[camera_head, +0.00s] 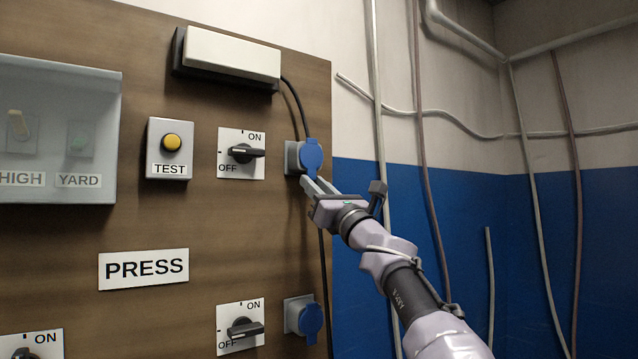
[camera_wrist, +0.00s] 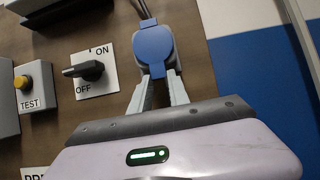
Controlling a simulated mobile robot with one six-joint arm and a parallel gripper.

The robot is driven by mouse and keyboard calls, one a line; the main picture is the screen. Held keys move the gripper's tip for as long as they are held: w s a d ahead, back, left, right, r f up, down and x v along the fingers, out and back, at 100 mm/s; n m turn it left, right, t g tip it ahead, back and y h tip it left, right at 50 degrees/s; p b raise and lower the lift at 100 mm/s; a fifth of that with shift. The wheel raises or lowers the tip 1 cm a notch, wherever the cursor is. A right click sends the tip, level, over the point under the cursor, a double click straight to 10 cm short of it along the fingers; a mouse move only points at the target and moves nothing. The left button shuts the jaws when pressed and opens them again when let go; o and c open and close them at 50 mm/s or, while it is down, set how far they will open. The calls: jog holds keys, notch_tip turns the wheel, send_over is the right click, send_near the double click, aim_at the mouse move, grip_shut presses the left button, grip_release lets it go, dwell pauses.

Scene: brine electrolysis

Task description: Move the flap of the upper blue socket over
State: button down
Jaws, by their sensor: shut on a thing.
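The upper blue socket has a grey body (camera_head: 292,158) at the right edge of the brown board. Its round blue flap (camera_head: 312,155) faces me; the flap also shows in the wrist view (camera_wrist: 153,43), with a small tab at its lower end. My gripper (camera_head: 318,183) reaches up from the lower right. In the wrist view its two fingers (camera_wrist: 158,82) stand on either side of the flap's lower tab and are shut on it. What lies behind the flap is hidden.
A black cable (camera_head: 291,95) runs from the white box (camera_head: 232,54) down to the upper socket. A rotary switch (camera_head: 242,153) is left of it. A lower blue socket (camera_head: 310,318) is below. Pipes (camera_head: 378,100) run along the wall at right.

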jog(key=shift+w+a+t, duration=0.15)
jog(key=shift+w+t, duration=0.05)
jog(key=shift+t, duration=0.2)
dwell(0.3)
jog(key=c, duration=1.6)
grip_release()
jog(key=o, duration=0.4)
jog(key=shift+w+a+f, duration=0.1)
jog(key=shift+w+a, duration=0.2)
jog(key=shift+w, duration=0.1)
jog(key=shift+c, duration=0.2)
jog(key=shift+s+d, duration=0.15)
jog(key=shift+s, duration=0.05)
jog(key=b+v, duration=0.7)
jog(key=v, duration=1)
jog(key=shift+d+f, duration=0.15)
